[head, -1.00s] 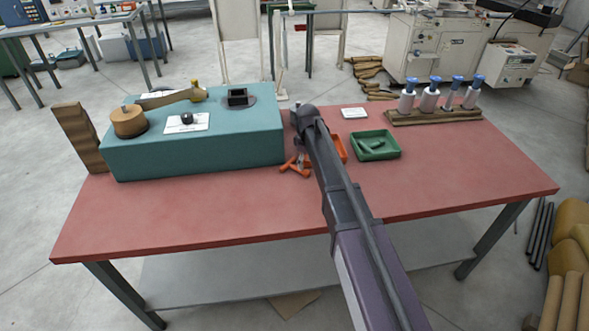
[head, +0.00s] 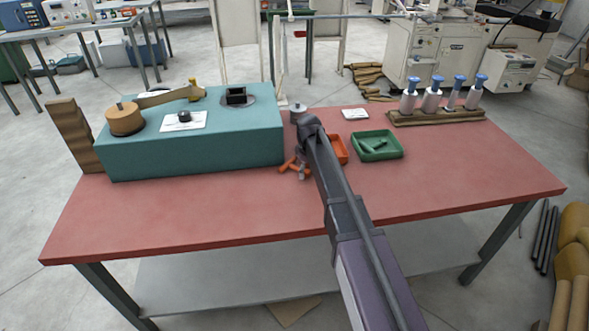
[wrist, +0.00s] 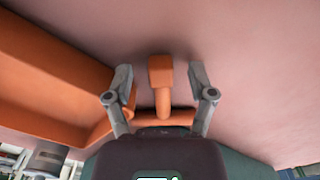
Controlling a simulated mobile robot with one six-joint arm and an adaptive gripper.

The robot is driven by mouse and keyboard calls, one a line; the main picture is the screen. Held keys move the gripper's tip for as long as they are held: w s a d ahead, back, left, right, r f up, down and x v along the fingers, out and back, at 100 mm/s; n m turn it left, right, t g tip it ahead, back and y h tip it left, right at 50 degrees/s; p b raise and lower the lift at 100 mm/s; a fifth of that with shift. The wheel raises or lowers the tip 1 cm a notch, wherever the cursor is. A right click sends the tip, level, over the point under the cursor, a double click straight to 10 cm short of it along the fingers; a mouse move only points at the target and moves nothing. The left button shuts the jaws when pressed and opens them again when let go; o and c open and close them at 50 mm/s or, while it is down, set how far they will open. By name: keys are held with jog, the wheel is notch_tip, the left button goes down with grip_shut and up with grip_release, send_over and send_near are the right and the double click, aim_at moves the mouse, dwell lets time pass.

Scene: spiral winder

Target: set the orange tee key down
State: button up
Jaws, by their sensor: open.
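The orange tee key (wrist: 161,88) lies on the red tabletop in the wrist view, between the two spread fingers of my gripper (wrist: 160,79). Gaps show between the fingertips and the key's upright piece. Its crossbar sits close to the palm and is partly hidden. In the head view the orange tee key (head: 287,166) shows at the front right corner of the teal machine, with my gripper (head: 302,174) at it, partly hidden by my arm. My gripper is open.
An orange tray (wrist: 50,75) stands close on the left in the wrist view. A green tray (head: 377,155) with green pieces is to the right in the head view. The teal winder (head: 200,155) is left. The front of the red table (head: 200,215) is clear.

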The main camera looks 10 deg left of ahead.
dwell(0.3)
grip_shut()
jog(key=shift+r, duration=0.1)
notch_tip(320, 180, up, 3)
jog(key=p, duration=0.3)
jog(key=shift+r, duration=0.15)
jog(key=shift+s+r+p, duration=0.15)
jog(key=shift+r+p, duration=0.1)
jog(key=shift+p, duration=0.3)
jog(key=s+d, duration=0.1)
jog(key=s, duration=0.4)
jog(key=s+d, duration=0.2)
jog(key=s, duration=0.3)
jog(key=s+d+r+p, duration=0.1)
jog(key=s, duration=0.4)
jog(key=shift+d, duration=0.35)
